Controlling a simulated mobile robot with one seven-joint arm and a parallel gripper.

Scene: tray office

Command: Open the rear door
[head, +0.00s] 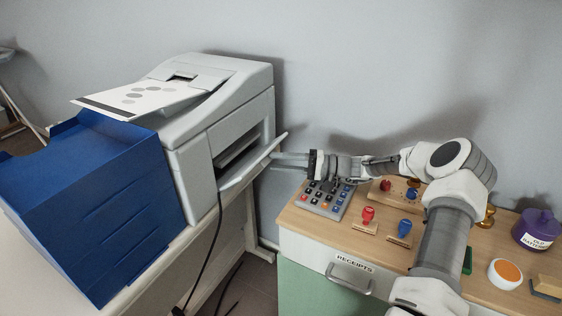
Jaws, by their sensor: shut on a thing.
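The grey-white printer (205,115) stands on the white table at the centre left. Its rear door (248,166) is a flap on the side facing right. It is tilted outward, partly open, with a dark opening behind it. My gripper (279,160) reaches in from the right and is shut on the outer edge of the rear door. The exact contact between fingertips and door is small and hard to make out.
Blue stacked trays (85,195) stand left of the printer. A printed sheet (145,97) lies on top. A wooden-topped cabinet (350,235) at right holds a calculator (326,197), stamps and a purple jar (538,230). A black cable (212,235) hangs below the door.

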